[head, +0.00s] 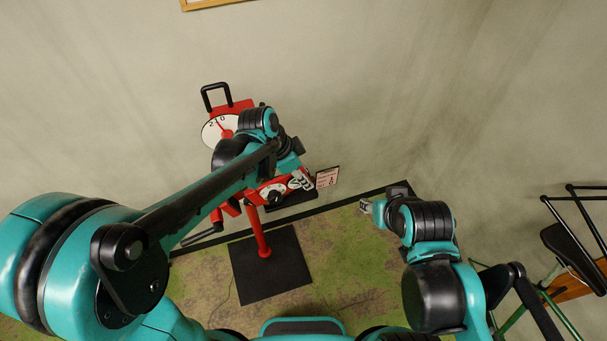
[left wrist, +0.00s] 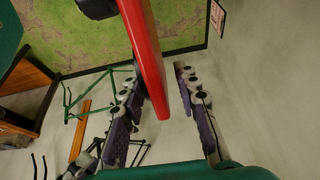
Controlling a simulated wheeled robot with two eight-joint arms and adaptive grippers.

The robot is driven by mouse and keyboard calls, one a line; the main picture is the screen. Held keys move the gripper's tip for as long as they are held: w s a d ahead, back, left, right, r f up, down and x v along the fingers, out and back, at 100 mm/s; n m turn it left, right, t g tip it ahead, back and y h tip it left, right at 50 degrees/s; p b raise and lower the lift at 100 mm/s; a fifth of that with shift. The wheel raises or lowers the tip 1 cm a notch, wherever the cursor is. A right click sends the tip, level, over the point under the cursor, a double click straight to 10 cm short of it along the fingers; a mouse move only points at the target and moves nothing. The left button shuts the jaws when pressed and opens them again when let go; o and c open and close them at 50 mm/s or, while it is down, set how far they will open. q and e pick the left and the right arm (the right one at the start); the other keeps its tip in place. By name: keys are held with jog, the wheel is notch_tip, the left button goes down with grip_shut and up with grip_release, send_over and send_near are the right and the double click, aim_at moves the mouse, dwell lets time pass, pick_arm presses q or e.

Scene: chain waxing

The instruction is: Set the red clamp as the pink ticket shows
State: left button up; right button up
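The red clamp assembly (head: 284,187) sits on a red post above a black base, partly hidden behind my left arm. It carries a small white dial with dark marks. The pink ticket (head: 327,177) stands just right of it; its writing is too small to read. My left gripper (head: 302,180) is at the clamp's right end. In the left wrist view, a long red bar (left wrist: 149,60) reaches between the spread fingers of my left gripper (left wrist: 163,108), with a clear gap on its right side. My right gripper (head: 367,206) is apart, over the mat's right side.
A red device with a large white dial (head: 211,134) and black handle stands behind my left arm. The black base plate (head: 269,267) lies on a green mat (head: 345,260). A black and green frame (head: 573,250) stands at the far right. The mat's middle right is clear.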

pick_arm(q)
jog(key=shift+w, duration=0.1)
grip_shut()
jog(key=f+b, duration=0.1)
jog(key=f+y+b, duration=0.1)
jog(key=f, duration=0.1)
jog(key=f+y+b, duration=0.1)
jog(key=b, duration=0.1)
jog(key=shift+d+f+g, duration=0.25)
jog(key=shift+d+g, duration=0.15)
jog(key=shift+a+f+y+b, duration=0.15)
jog(key=shift+f+y+b, duration=0.3)
jog(key=shift+y, duration=0.25)
jog(key=shift+c, duration=1.9)
grip_release()
jog(key=o, duration=0.4)
